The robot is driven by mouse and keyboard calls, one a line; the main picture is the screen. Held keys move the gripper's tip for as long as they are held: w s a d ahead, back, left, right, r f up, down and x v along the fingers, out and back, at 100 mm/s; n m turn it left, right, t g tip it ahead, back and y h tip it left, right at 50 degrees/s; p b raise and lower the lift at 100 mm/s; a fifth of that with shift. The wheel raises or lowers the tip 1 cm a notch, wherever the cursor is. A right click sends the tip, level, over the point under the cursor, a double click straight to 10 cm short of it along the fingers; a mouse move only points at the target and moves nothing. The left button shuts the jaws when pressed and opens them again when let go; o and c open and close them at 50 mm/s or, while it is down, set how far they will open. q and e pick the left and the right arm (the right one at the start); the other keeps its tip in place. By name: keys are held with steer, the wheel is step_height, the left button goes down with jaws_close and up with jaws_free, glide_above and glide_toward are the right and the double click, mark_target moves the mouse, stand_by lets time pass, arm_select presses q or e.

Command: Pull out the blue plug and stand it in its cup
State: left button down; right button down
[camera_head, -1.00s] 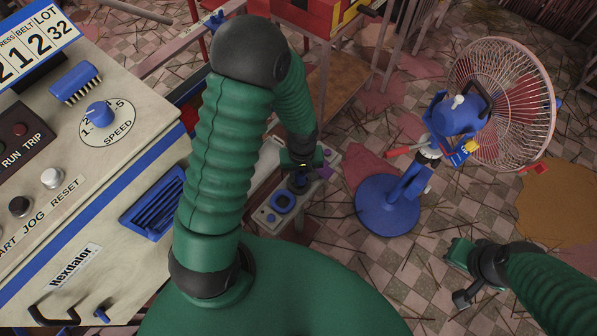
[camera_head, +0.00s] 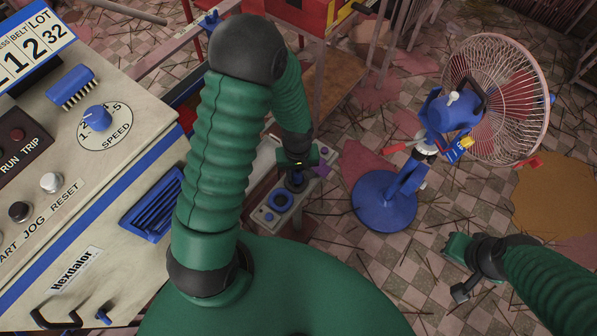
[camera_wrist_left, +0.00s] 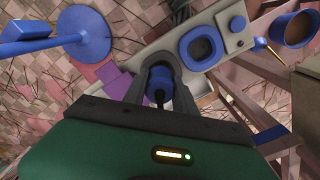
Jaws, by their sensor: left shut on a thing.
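My left gripper (camera_wrist_left: 158,92) is shut on the blue plug (camera_wrist_left: 160,80), which sits between its two grey fingers in the left wrist view. In the head view this gripper (camera_head: 296,180) is low over a narrow pale panel, and the plug is mostly hidden. I cannot tell whether the plug's lower end is still in a hole. A blue square-rimmed cup (camera_wrist_left: 188,47) with a dark hollow is next to the plug on the panel; it also shows in the head view (camera_head: 269,203).
The panel also bears a blue round knob (camera_wrist_left: 237,22). A control cabinet (camera_head: 100,190) fills the left. A blue-based fan (camera_head: 385,203) stands on the littered tiled floor.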

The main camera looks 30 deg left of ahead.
arm_select(q)
steer(key=shift+a+f, duration=0.1)
steer(key=shift+f, duration=0.05)
steer(key=shift+f+b, duration=0.3)
steer(key=shift+f, duration=0.1)
steer(key=shift+f+b, duration=0.45)
steer(key=shift+f, duration=0.45)
steer(key=c, duration=0.9)
jaws_free()
steer(key=shift+r, duration=0.1)
